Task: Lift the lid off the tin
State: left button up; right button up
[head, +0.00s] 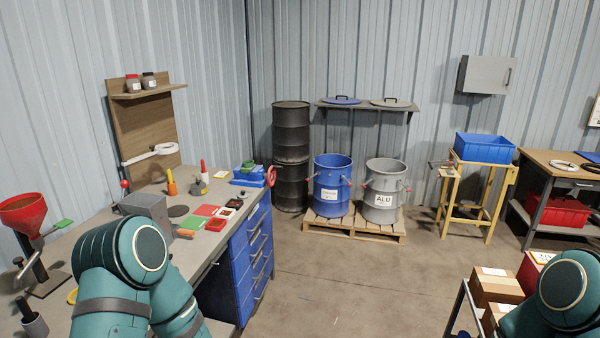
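I cannot make out a tin with its lid for certain. A dark flat disc (178,211), which could be a lid, lies on the workbench beside a grey box-like device (147,208). Two small jars, one with a red cap (133,83) and one with a dark cap (149,80), stand on the wooden wall shelf. Teal links of my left arm cover the near part of the bench, and a teal link of my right arm shows at the lower right. Neither gripper is in view.
The workbench (75,235) on the left holds a red funnel (25,212), coloured pads and a blue bin. Open blue (332,190) and grey (383,195) drums stand on a pallet. A cart with boxes (497,285) is at right. The middle floor is clear.

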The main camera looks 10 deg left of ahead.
aim_at(198, 185)
jog(key=i+l+u, duration=0.2)
jog(key=i+u, duration=0.2)
jog(key=i, duration=0.3)
jog(key=i+l+u, duration=0.4)
jog(key=i, duration=0.3)
jog(key=i+l+u, duration=0.4)
jog(key=i+l, duration=0.2)
jog(key=i+l+u, duration=0.4)
jog(key=l, duration=0.35)
jog(key=i+l+u, duration=0.4)
jog(key=l, duration=0.55)
jog(key=i+l+u, duration=0.35)
jog(key=l, duration=0.65)
jog(key=i+l+u, duration=0.1)
jog(key=l+u, duration=0.3)
jog(key=l, duration=0.65)
jog(key=l+u, duration=0.4)
jog(key=l, duration=1.1)
jog(key=i+l, duration=0.1)
jog(key=l, duration=0.4)
jog(key=z, duration=0.05)
